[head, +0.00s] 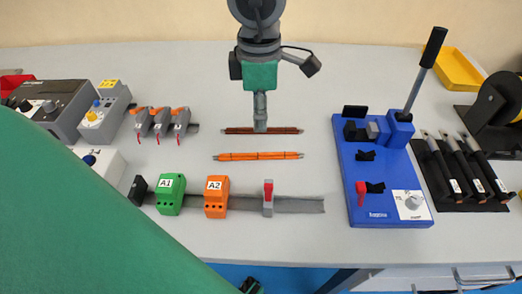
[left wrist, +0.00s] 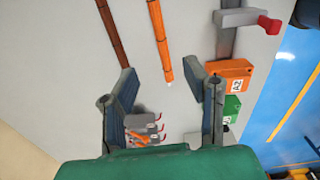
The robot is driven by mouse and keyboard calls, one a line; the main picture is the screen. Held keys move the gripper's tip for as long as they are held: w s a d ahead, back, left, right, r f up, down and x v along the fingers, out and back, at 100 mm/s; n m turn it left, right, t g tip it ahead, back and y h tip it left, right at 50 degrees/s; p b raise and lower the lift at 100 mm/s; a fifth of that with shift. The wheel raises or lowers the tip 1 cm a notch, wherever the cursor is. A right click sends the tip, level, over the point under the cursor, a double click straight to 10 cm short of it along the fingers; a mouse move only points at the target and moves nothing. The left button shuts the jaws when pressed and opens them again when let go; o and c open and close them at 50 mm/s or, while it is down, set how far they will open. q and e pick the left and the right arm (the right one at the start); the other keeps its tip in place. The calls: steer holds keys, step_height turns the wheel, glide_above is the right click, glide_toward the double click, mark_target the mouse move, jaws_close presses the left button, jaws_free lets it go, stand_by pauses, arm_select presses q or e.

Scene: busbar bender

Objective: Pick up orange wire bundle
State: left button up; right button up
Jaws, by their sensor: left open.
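The orange wire bundle (head: 258,156) lies flat on the grey table, running left to right in the head view. In the left wrist view the orange wire bundle (left wrist: 158,35) runs down from the top edge, and its lower end shows between the finger lines. My left gripper (head: 260,122) points down from above; in the head view it is edge-on and its tip overlaps a brown bundle. In the left wrist view my left gripper (left wrist: 163,71) has its fingers apart, with nothing held. My right gripper is not in view.
The brown bundle (head: 230,131) lies just beyond the orange one. A rail (head: 300,204) with green A1 (head: 171,194) and orange A2 (head: 216,197) blocks lies nearer. A blue bender (head: 376,208) stands right. Lever connectors (head: 160,122) sit left. Table around the orange bundle is clear.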

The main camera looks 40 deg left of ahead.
arm_select(q)
steer(key=b, duration=0.2)
glide_above(260, 153)
steer(key=a, duration=0.1)
step_height(260, 153, down, 6)
steer(key=shift+a+r, duration=0.1)
steer(key=shift+a, duration=0.05)
steer(key=shift+w+f, duration=0.1)
steer(key=shift+f, duration=0.25)
steer(key=shift+d+f, duration=0.4)
steer(key=shift+d, duration=0.25)
step_height(260, 153, down, 4)
steer(key=shift+a+f+b, duration=0.1)
steer(key=shift+f+b, duration=0.15)
steer(key=shift+b, duration=1)
steer(key=shift+a+f, duration=0.15)
steer(key=shift+a, duration=0.1)
steer(key=shift+s+a, duration=0.15)
steer(key=shift+s, duration=0.05)
steer(key=shift+d, duration=0.25)
jaws_close()
steer(key=shift+d, duration=0.2)
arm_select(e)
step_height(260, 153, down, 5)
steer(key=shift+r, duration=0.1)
